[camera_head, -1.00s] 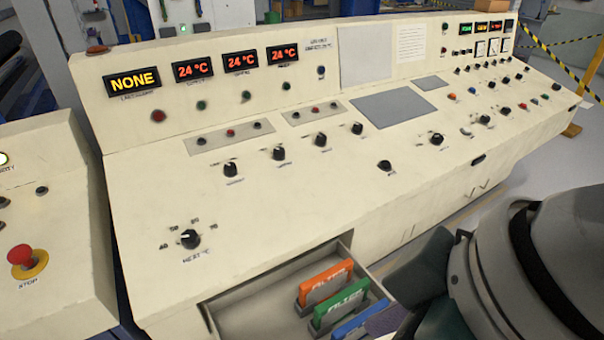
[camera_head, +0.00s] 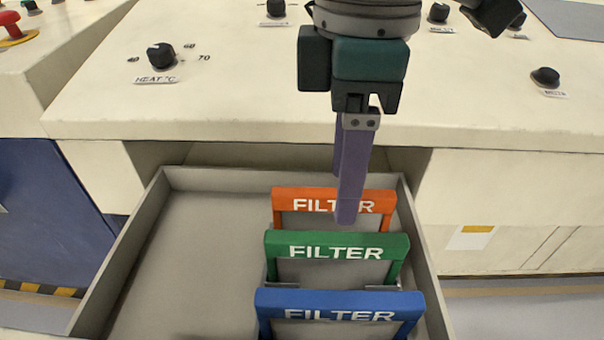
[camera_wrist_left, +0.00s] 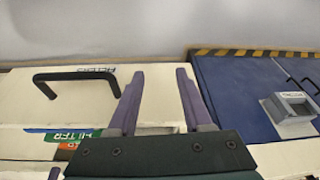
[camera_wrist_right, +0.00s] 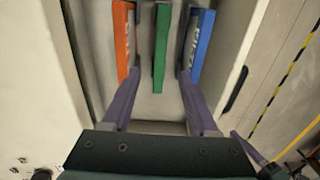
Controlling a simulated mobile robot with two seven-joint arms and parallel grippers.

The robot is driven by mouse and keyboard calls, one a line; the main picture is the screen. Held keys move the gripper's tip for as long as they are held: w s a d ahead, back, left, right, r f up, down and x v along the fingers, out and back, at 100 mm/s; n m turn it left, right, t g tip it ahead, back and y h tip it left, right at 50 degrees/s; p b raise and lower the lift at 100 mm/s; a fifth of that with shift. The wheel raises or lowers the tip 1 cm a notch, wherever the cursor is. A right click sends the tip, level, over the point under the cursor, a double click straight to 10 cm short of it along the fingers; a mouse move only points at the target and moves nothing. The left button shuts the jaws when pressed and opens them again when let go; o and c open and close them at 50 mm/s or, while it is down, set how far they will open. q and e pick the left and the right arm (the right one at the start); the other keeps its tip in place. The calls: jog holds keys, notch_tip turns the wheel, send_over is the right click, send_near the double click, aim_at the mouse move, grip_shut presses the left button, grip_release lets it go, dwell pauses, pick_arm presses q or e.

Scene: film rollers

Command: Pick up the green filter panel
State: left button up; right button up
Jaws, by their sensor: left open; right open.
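The green filter panel (camera_head: 337,246) stands upright in an open drawer, between the orange filter panel (camera_head: 380,202) and the blue filter panel (camera_head: 340,303). My right gripper (camera_head: 347,205) points down above the drawer, its fingers overlapping the orange panel in the head view. In the right wrist view the green panel (camera_wrist_right: 161,45) lies between the open, empty fingers, beyond their tips, with orange and blue outside on either side. My left gripper (camera_wrist_left: 160,72) is open and empty in the left wrist view, near the drawer's black handle (camera_wrist_left: 75,78). It is out of the head view.
The drawer (camera_head: 150,235) is pulled out of the cream console (camera_head: 230,105); its left part is empty. A heat knob (camera_head: 160,57) and other knobs sit on the console top. A red stop button (camera_head: 10,25) is at the far left. A blue cabinet (camera_head: 45,220) stands left of the drawer.

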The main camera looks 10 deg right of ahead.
aim_at(337, 238)
jog(key=shift+w+d+f, duration=0.1)
jog(key=shift+f, duration=0.3)
jog(key=f, duration=0.1)
jog(key=f+b, duration=0.1)
jog(key=f, duration=0.2)
jog(key=shift+a+f+b, duration=0.15)
jog(key=shift+a+b, duration=0.1)
jog(key=shift+b, duration=0.05)
notch_tip(337, 238, down, 5)
jog(key=shift+d+f+b, duration=0.1)
jog(key=shift+d+b, duration=0.05)
jog(key=shift+b, duration=0.85)
jog(key=shift+c, duration=0.2)
jog(key=c, duration=0.3)
grip_shut()
